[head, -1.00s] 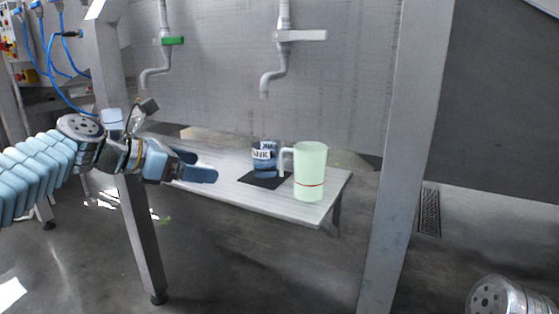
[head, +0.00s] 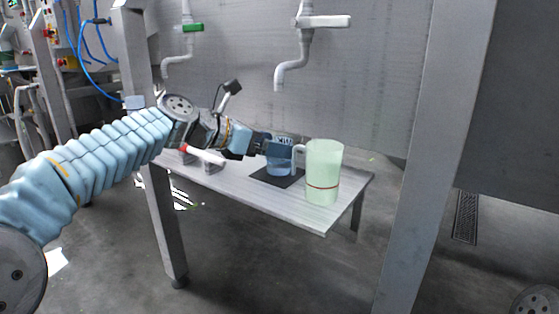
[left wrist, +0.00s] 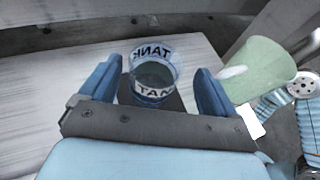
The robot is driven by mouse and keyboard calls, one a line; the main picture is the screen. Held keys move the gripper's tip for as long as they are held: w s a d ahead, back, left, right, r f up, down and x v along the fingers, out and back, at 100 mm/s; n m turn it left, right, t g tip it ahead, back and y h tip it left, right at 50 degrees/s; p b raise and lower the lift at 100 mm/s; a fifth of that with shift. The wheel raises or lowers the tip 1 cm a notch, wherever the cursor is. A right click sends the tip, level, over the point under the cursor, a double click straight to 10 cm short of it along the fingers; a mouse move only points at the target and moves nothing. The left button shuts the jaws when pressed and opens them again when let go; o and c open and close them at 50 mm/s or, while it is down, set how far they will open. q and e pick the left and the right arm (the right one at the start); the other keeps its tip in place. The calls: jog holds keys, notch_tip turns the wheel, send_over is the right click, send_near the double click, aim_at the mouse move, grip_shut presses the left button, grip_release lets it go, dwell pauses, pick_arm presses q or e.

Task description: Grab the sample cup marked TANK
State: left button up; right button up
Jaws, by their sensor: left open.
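The clear sample cup (head: 279,167) marked TANK stands upright on a dark mat (head: 270,179) on the small table. In the left wrist view, the cup (left wrist: 155,75) shows its TANK label on the near and far sides and sits between my left gripper's two blue fingers. My left gripper (head: 277,148) is at the cup in the head view and partly covers it. In the left wrist view its fingers (left wrist: 158,88) are open, one on each side of the cup, with a gap visible on the left. My right gripper is not in view.
Two taps hang above, one with a green lever (head: 193,28), one white (head: 323,21). A steel post (head: 440,150) stands right of the table (head: 240,188).

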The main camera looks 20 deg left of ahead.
pick_arm(q)
jog(key=x, duration=0.4)
jog(key=shift+w+f, duration=0.1)
jog(key=shift+w, duration=0.25)
jog(key=shift+a, duration=0.1)
jog(key=c, duration=1.1)
